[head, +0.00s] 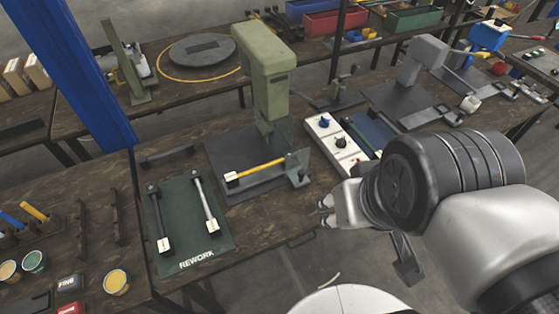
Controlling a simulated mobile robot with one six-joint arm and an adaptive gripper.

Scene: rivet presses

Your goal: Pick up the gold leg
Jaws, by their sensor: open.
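A gold leg (263,168) lies on the dark base plate of the green press (268,80), with a white block at its left end. Its right end meets a grey upright bracket (297,163). My gripper (324,212) is at the front edge of the bench, right of and nearer than the gold leg and well apart from it. It is open and nothing shows between its fingers. My arm comes in from the right and hides part of the bench there.
A green REWORK mat (190,252) holds a black leg (159,217) and a silver leg (205,202). A control box (332,143) stands right of the press. A blue post (88,75) rises at left. A rack at far left holds a yellow piece (33,212).

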